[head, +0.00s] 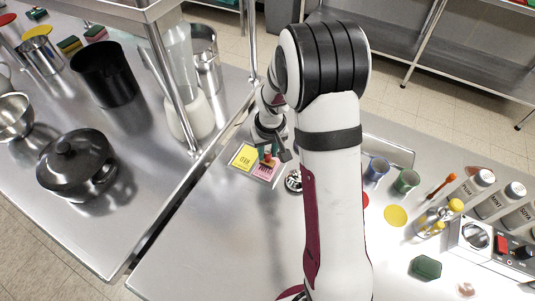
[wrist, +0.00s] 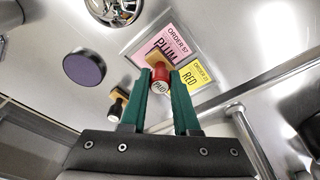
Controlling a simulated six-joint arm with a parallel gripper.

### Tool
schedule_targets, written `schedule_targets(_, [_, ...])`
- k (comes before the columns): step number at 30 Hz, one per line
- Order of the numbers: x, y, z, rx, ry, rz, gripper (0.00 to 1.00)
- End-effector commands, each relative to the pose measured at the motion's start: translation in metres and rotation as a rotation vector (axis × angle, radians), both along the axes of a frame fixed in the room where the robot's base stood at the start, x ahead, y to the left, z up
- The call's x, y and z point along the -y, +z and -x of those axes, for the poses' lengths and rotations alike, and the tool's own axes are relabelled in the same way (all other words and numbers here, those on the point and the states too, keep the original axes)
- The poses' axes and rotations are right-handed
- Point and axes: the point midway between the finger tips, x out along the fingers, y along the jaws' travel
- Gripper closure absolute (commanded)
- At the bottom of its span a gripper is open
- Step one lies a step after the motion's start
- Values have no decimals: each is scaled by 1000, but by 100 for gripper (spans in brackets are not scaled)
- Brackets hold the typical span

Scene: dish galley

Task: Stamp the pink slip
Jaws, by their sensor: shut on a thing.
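My gripper (wrist: 160,82) has green fingers and is shut on a stamp with a red knob marked PAID (wrist: 160,84) and a wooden base. In the wrist view the base overlaps the lower part of the pink slip (wrist: 150,45), which reads ORDER 57 PLUM. I cannot tell whether the stamp touches the paper. The yellow slip (wrist: 202,73), reading RED, lies beside the pink one. In the head view the pink slip (head: 264,172) and yellow slip (head: 243,157) lie near the counter edge, with the gripper (head: 268,154) just above. A second, black-knobbed stamp (wrist: 117,105) stands apart.
A dark purple round pad (wrist: 85,68) lies near the black-knobbed stamp. In the head view, blue (head: 376,170) and green (head: 406,181) cups and several bottles stand to the right of my arm. A metal post (head: 178,85) rises left of the slips.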

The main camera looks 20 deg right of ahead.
Motion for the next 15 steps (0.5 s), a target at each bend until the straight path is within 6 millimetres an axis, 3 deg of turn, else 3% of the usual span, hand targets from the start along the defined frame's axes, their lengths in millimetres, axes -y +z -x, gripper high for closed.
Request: schedule_targets(15, [0,52,0,2,1,1,100])
